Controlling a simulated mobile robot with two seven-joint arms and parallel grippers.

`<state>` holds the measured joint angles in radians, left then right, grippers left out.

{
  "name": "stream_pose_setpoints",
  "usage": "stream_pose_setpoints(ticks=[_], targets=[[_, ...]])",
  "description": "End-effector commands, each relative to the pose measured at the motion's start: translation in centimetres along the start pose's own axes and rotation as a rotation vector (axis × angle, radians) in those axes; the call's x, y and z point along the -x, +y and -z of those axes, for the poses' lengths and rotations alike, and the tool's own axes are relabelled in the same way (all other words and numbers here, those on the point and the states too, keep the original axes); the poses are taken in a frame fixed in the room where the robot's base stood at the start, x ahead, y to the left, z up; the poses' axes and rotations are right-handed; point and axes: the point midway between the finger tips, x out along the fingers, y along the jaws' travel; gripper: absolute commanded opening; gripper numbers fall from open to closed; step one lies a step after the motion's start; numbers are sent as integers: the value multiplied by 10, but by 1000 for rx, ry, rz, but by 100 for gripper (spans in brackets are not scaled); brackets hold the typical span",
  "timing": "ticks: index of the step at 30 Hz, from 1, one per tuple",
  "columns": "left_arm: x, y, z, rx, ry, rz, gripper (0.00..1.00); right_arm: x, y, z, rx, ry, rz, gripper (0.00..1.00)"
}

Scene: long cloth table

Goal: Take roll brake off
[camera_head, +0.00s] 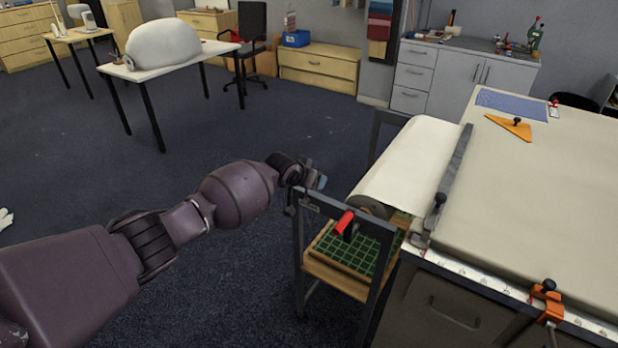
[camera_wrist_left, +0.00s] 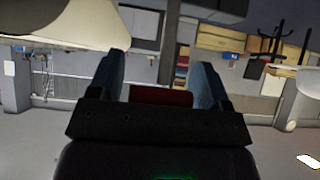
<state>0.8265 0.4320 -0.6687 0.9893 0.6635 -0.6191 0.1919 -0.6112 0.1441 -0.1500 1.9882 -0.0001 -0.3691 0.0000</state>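The roll brake appears to be the red-handled lever (camera_head: 345,222) on the end frame of the roll stand (camera_head: 365,224), beside the end of the pale cloth roll (camera_head: 405,165). My right gripper is not in view.
A green gridded board (camera_head: 358,250) lies on the stand's lower shelf.

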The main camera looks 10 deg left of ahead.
Motion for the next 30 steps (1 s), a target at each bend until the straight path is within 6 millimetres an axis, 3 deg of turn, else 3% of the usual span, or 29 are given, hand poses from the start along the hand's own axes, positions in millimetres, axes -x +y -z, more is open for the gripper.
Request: stream_pose_setpoints(ticks=[1, 4, 16, 30], targets=[[0, 0, -1, 0, -1, 0, 80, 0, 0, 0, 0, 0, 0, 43], [0, 0, -1, 0, -1, 0, 95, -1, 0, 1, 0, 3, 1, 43], [5, 0, 0, 0, -1, 0, 95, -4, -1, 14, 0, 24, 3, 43], [65, 0, 1, -1, 1, -1, 95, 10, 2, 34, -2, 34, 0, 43]])
